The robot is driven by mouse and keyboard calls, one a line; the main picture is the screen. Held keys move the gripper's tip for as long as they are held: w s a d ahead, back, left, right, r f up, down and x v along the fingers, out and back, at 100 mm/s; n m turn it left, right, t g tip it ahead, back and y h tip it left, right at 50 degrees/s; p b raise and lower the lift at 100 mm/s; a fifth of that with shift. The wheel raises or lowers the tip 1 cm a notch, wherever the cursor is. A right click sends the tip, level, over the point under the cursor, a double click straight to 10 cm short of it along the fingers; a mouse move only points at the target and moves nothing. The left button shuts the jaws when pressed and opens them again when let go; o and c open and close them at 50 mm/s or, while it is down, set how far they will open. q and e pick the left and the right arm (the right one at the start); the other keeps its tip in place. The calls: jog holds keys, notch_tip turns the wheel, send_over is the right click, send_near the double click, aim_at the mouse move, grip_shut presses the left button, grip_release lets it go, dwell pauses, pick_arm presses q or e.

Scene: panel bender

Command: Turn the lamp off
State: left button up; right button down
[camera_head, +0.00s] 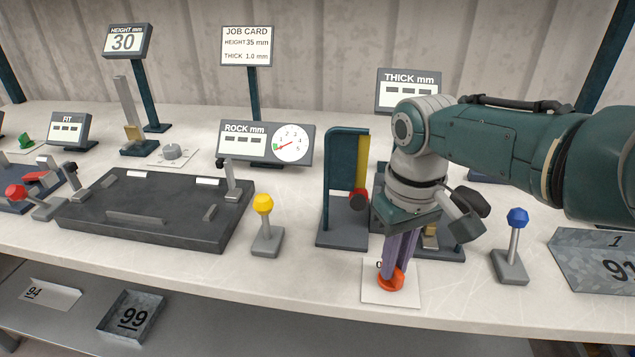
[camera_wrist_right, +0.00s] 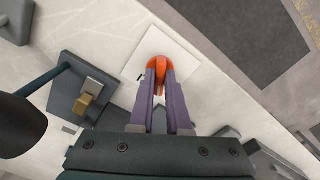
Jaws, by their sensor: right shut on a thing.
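An orange-red knob (camera_head: 391,283) sits on a white square plate (camera_head: 374,295) near the front edge of the bench. My right gripper (camera_head: 395,268) points down with its purple fingers shut on the knob. In the right wrist view the knob (camera_wrist_right: 172,50) shows between and beyond the fingertips (camera_wrist_right: 160,85), with the white plate (camera_wrist_right: 190,75) around it. A small dark mark shows on the plate beside the knob. No lamp that I can make out is in view. My left gripper is not in view.
A blue-knobbed lever (camera_head: 516,232) and a grey bin (camera_head: 592,262) stand to the right. A teal frame (camera_head: 344,185) stands close behind my gripper. A yellow-knobbed lever (camera_head: 265,225) and a dark plate fixture (camera_head: 150,205) are to the left. The front bench edge is close.

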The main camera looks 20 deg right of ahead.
jog(key=c, duration=0.9)
grip_release()
notch_tip(320, 180, up, 9)
jog(key=p, duration=0.4)
jog(key=shift+f, duration=0.1)
jog(key=shift+r, duration=0.55)
